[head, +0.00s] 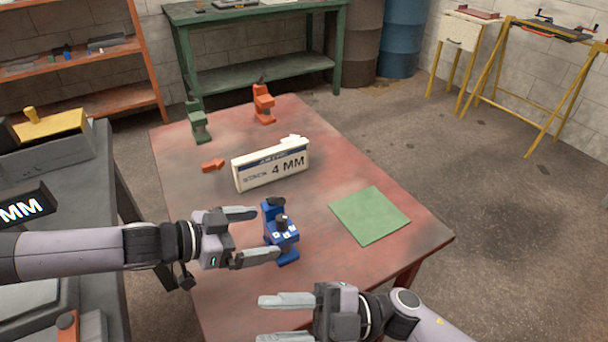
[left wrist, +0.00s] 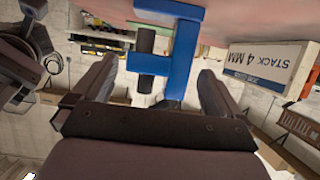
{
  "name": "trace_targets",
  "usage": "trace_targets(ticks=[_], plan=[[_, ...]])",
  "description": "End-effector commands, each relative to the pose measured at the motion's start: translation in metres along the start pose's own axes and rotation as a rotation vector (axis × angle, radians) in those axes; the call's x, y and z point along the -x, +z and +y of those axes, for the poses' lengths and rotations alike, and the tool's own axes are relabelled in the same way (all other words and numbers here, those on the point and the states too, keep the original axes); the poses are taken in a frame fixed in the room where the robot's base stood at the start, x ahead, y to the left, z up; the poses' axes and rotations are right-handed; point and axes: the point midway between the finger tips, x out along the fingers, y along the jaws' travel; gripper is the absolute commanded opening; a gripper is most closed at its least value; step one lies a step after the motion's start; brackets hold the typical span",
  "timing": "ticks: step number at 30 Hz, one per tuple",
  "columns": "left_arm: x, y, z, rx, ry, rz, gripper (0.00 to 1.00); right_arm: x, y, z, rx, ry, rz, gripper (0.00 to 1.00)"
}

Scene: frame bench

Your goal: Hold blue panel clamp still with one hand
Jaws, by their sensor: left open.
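The blue panel clamp (head: 283,240) stands upright near the front of the red table (head: 330,280). My left gripper (head: 266,233) is open, pointing right, with its fingertips at the clamp's left side; one finger overlaps the clamp's lower part in the head view. In the left wrist view the blue clamp (left wrist: 180,65) shows between the two open fingers (left wrist: 155,90), with a gap on each side. I cannot tell whether a finger touches it. My right gripper (head: 259,320) is open and empty, pointing left, in front of the clamp by the table's near edge.
A white "STACK 4 MM" block (head: 272,165) stands behind the clamp; it also shows in the left wrist view (left wrist: 268,68). A green mat (head: 369,215) lies to the right. A green clamp (head: 198,122), an orange clamp (head: 263,103) and a small orange piece (head: 212,165) are farther back.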

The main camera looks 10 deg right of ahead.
Motion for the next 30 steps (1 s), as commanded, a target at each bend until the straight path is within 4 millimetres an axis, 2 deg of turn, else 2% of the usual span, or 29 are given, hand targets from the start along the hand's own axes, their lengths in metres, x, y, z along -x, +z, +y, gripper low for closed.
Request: trace_targets(ticks=[3,7,14,23,30], plan=[[0.000,0.000,0.000,0.000,0.000,0.000,1.00,-0.007,-0.001,-0.006,0.135,-0.210,0.024,0.43],[0.000,0.000,0.000,0.000,0.000,0.000,1.00,-0.006,0.004,-0.013,0.279,-0.429,0.032,0.43],[0.000,0.000,0.000,0.000,0.000,0.000,1.00,-0.004,0.019,0.010,0.652,-0.718,0.065,0.43],[0.000,0.000,0.000,0.000,0.000,0.000,1.00,0.011,0.040,0.064,1.115,-1.109,0.116,0.43],[0.000,0.000,0.000,0.000,0.000,0.000,1.00,0.028,0.047,0.127,1.419,-1.453,0.156,0.43]])
